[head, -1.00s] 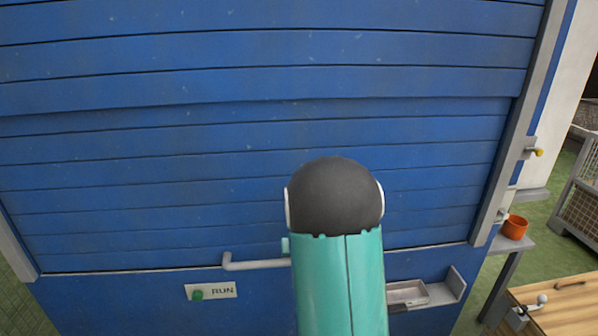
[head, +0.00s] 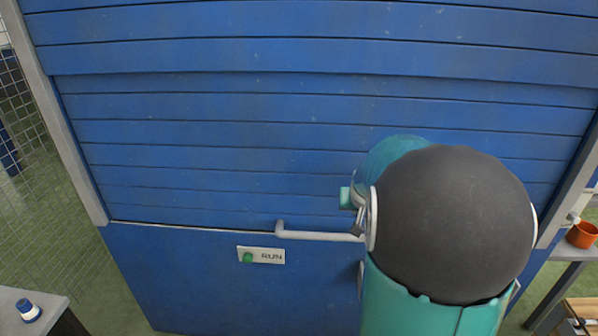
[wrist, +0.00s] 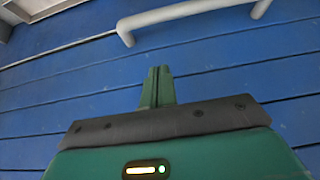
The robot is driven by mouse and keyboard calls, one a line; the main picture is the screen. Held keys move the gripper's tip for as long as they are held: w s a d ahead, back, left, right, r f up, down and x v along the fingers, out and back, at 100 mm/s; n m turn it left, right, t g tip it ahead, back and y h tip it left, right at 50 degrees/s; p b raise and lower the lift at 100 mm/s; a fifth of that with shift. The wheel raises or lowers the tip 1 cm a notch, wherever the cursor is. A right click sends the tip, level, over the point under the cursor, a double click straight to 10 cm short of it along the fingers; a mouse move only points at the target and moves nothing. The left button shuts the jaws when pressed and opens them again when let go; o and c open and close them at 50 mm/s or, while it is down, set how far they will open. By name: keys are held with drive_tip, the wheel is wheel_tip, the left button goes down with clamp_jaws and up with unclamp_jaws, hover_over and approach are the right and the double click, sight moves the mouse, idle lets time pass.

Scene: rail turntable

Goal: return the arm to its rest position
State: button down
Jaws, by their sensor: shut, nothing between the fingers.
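My arm, teal with a dark grey rounded joint, fills the lower right of the head view. It covers the right end of the pale handle bar (head: 310,235) on the blue slatted shutter (head: 250,130). The gripper's fingers are hidden in the head view. In the wrist view my gripper (wrist: 159,72) is shut with its two green fingers together and nothing between them. It points toward the blue slats, and the pale bar (wrist: 190,14) lies beyond the fingertips at the top.
A RUN label with a green button (head: 247,257) is on the blue panel below the shutter. An orange pot (head: 582,234) stands on a ledge at right. A white and blue item (head: 28,310) sits on a grey table at lower left. A wire mesh fence (head: 30,200) stands at left.

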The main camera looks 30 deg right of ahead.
drive_tip(key=s+a+r+n+y, duration=0.15)
drive_tip(key=a+r, duration=0.35)
drive_tip(key=a, duration=0.6)
drive_tip(key=s+a+r+n+y, duration=0.1)
drive_tip(key=s+a+r+n, duration=0.1)
drive_tip(key=s+a, duration=0.5)
drive_tip(key=s+a+r+n+y, duration=0.1)
drive_tip(key=s+a+r+n, duration=0.1)
drive_tip(key=s+a, duration=0.6)
drive_tip(key=a+n, duration=0.1)
drive_tip(key=a, duration=0.5)
drive_tip(key=shift+s+r, duration=0.15)
drive_tip(key=shift+s, duration=0.15)
